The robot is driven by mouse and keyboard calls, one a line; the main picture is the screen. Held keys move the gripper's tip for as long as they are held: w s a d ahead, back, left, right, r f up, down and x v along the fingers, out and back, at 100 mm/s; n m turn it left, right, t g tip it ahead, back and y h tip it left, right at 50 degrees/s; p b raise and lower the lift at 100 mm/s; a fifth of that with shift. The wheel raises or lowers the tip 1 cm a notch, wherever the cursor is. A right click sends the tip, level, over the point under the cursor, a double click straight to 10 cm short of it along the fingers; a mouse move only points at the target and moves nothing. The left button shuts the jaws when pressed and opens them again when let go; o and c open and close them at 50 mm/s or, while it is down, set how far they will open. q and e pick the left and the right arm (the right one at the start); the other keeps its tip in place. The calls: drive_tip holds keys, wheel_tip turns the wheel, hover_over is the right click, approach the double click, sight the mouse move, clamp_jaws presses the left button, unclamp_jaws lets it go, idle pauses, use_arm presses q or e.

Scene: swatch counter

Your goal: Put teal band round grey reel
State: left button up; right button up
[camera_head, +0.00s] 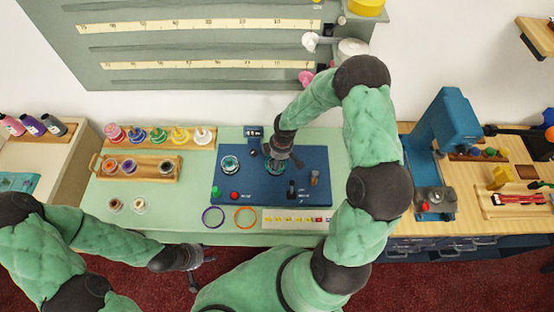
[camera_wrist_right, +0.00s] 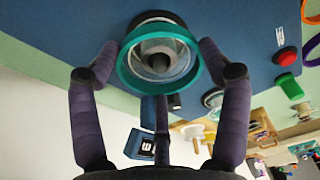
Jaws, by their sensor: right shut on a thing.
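The teal band (camera_wrist_right: 124,75) is held level between the fingers of my right gripper (camera_wrist_right: 158,60) in the right wrist view.
Another reel (camera_head: 229,163) stands left on the mat. A purple band (camera_head: 213,217) and an orange band (camera_head: 245,218) lie in front. A red button (camera_head: 234,196) and a dark upright post (camera_head: 291,189) are on the mat. Wooden racks (camera_head: 138,168) stand at left.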

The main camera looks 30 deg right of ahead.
drive_tip(key=shift+f+b, duration=0.4)
drive_tip(key=shift+f, duration=0.1)
idle(0.5)
drive_tip(key=o, duration=0.7)
drive_tip(key=shift+r, duration=0.15)
wheel_tip(320, 180, up, 7)
drive_tip(key=p, duration=0.5)
idle(0.4)
drive_tip(key=shift+f, duration=0.2)
idle(0.3)
